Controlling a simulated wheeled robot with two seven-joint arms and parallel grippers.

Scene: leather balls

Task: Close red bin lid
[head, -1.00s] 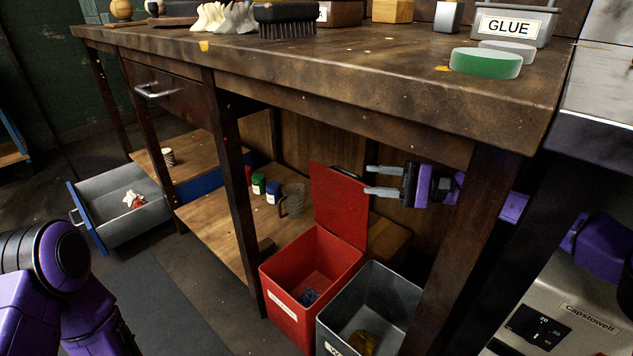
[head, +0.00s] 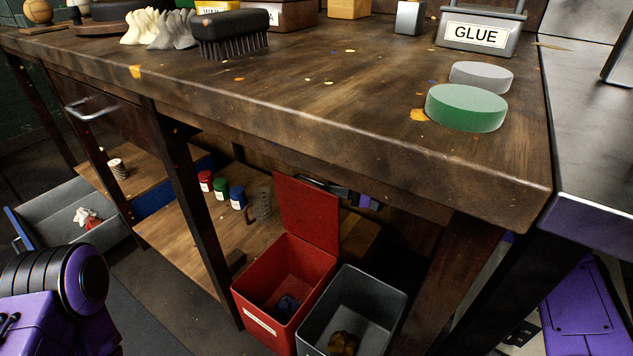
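The red bin (head: 268,318) stands on the floor at the workbench's front. Its red lid (head: 308,217) is open and stands nearly upright at the bin's back edge. My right gripper (head: 325,186) is behind the lid's upper right, under the bench top. The lid and the bench edge hide much of it, so its finger opening does not show clearly. I cannot tell if it touches the lid. My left gripper is out of view; only part of my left arm shows at the lower left.
A grey bin (head: 377,300) with a brownish lump stands right beside the red one. The bench top's edge (head: 330,130) overhangs the space above the lid. A bench leg (head: 465,260) stands to the right. Small jars (head: 220,188) and a mug sit on the lower shelf (head: 190,235).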

